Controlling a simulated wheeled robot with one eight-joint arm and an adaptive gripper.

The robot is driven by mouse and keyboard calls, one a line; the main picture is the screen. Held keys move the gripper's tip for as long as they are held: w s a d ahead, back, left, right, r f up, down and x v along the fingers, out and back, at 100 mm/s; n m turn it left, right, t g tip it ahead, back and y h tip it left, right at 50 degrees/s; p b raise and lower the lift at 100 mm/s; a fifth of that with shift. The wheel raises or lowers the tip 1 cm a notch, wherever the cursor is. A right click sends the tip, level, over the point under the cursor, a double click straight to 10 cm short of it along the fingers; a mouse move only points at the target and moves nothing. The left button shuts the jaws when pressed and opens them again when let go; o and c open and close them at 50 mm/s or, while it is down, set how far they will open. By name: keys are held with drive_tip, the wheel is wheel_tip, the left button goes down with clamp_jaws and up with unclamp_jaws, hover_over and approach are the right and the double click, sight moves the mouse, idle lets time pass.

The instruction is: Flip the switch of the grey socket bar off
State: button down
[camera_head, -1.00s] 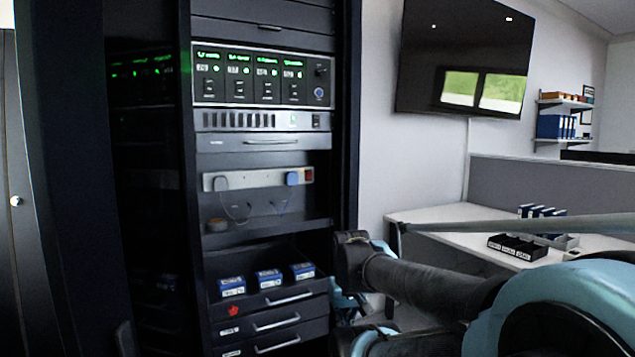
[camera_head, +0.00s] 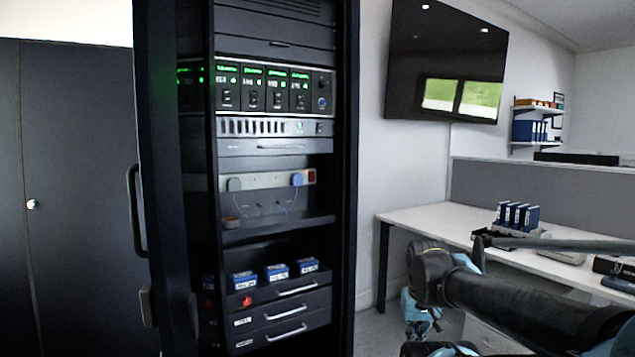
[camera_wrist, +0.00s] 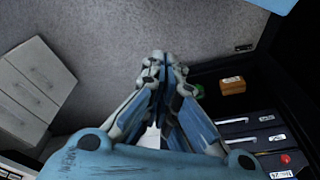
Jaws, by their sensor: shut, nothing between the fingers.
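The grey socket bar (camera_head: 262,181) is mounted across an open bay in the rack, below a grey drawer. Its small red switch (camera_head: 311,176) is at the right end. A grey plug (camera_head: 234,184) and a blue plug (camera_head: 297,179) sit in it, with thin cables hanging below. Whether the switch is on or off is too small to tell. My gripper (camera_head: 422,318) is low, outside the rack and to its right, well apart from the bar. In the wrist view, my gripper (camera_wrist: 164,62) has its fingertips together and is empty. The bar is not in the wrist view.
Below the bar is a shelf with a round brown object (camera_head: 231,222). An open drawer holds blue boxes (camera_head: 276,272). The rack's open door (camera_head: 170,180) stands at left. A white desk (camera_head: 440,218) with blue binders is at right. Floor shows beneath my gripper.

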drive_tip(key=w+d+r+n+t+h, duration=0.1)
drive_tip(key=w+r+n+t, duration=0.4)
drive_tip(key=w+r, duration=0.7)
drive_tip(key=w+d+r+n+t+h, duration=0.15)
drive_tip(key=w+r+t, duration=0.55)
drive_tip(key=w, duration=0.9)
drive_tip(key=w+a+r+n+t+y, duration=0.4)
drive_tip(key=w+a+r+n+y, duration=0.2)
drive_tip(key=w+a+r+n, duration=0.5)
drive_tip(key=a+r+n+g+y, duration=0.1)
drive_tip(key=a+n+g+y, duration=0.1)
drive_tip(key=a+n+y, duration=0.5)
drive_tip(key=a, duration=0.6)
drive_tip(key=shift+w+a+r, duration=0.2)
drive_tip(key=shift+w+r, duration=0.15)
drive_tip(key=shift+w, duration=0.05)
